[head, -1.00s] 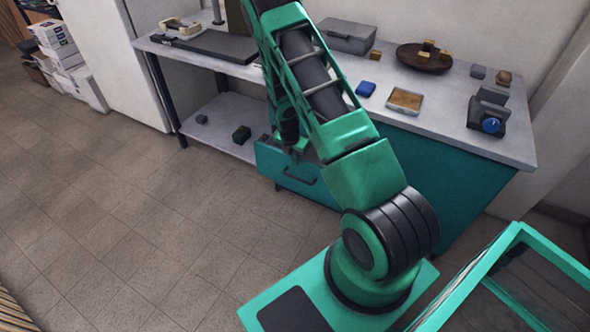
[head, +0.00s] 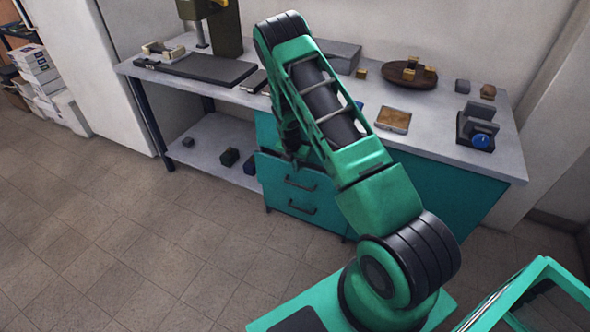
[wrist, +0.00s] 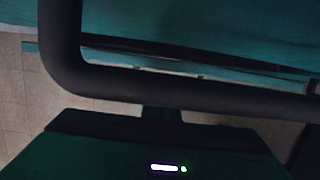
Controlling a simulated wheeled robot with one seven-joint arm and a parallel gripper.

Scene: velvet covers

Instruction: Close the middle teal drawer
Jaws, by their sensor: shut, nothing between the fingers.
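The middle teal drawer (head: 285,178) is in the bench's drawer stack in the head view, with a dark bar handle (head: 302,184). My gripper (head: 297,154) is shut and empty at the drawer's top edge, partly hidden by my arm. In the wrist view a dark curved handle (wrist: 190,92) crosses close to the camera, with a teal front (wrist: 210,22) behind it. I cannot tell whether the gripper touches the drawer.
A lower drawer handle (head: 296,208) shows beneath. Above is the grey worktop (head: 440,130) with a wooden plate (head: 410,74), a tan-topped tray (head: 393,120) and a device with a blue knob (head: 481,140). A low shelf (head: 215,148) holds small dark blocks.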

